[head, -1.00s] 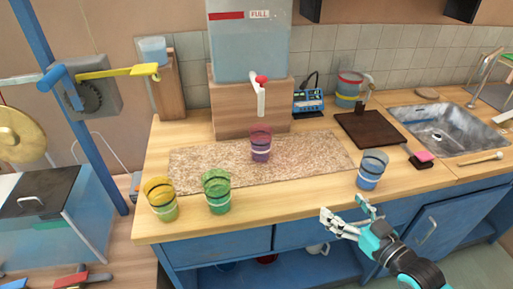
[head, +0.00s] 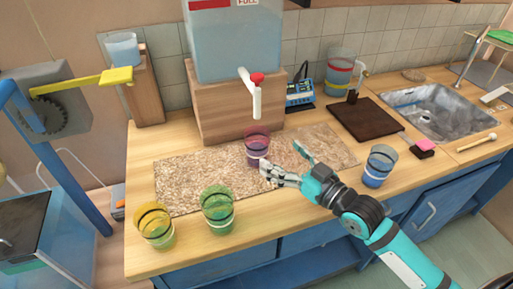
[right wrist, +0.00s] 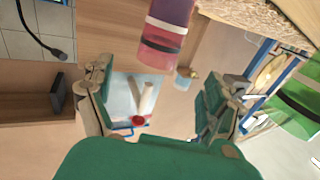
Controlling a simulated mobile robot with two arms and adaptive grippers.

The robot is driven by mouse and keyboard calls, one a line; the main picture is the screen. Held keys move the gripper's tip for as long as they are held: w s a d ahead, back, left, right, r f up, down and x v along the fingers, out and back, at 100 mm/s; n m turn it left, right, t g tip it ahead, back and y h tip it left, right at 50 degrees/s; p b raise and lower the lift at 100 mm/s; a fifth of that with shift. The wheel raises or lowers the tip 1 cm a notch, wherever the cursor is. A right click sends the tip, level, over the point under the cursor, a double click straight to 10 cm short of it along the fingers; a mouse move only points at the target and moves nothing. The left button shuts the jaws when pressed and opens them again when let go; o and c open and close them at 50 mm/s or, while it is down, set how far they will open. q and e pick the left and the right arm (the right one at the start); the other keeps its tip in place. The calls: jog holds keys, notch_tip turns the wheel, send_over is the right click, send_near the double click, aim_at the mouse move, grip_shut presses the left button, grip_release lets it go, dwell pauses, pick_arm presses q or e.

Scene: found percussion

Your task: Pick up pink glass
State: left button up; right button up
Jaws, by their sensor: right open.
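The pink glass (head: 257,143) stands upright on the speckled mat, in front of the water tank's tap. It has a dark band and a white band, and it also shows at the top of the right wrist view (right wrist: 164,35). My right gripper (head: 282,160) is open and empty, with its fingers spread, just right of the glass in the head view. One fingertip is close to the lower side of the glass; I cannot tell whether it touches. In the right wrist view the glass is beyond the open fingers (right wrist: 155,105). My left gripper is out of view.
A green glass (head: 217,211) and a yellow glass (head: 154,225) stand on the counter at left. A blue glass (head: 379,166) stands right, near my right arm. The tap (head: 256,95) hangs behind the pink glass. The mat (head: 190,178) is bare left of it.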

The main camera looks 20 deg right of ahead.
send_near(250, 130)
jog(key=shift+p+x, duration=0.3)
jog(key=shift+x, duration=0.95)
jog(key=x, duration=0.4)
jog(key=shift+w+a+f+p, duration=0.15)
jog(key=shift+w+a+p, duration=0.05)
jog(key=shift+w+p, duration=0.15)
jog(key=shift+s, duration=0.15)
jog(key=c, duration=1.3)
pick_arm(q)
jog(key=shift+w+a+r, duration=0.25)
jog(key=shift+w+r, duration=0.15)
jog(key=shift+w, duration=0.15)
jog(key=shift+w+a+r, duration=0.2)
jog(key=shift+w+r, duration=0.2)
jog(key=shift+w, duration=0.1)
pick_arm(e)
jog(key=shift+c, duration=1)
jog(key=shift+r, duration=0.25)
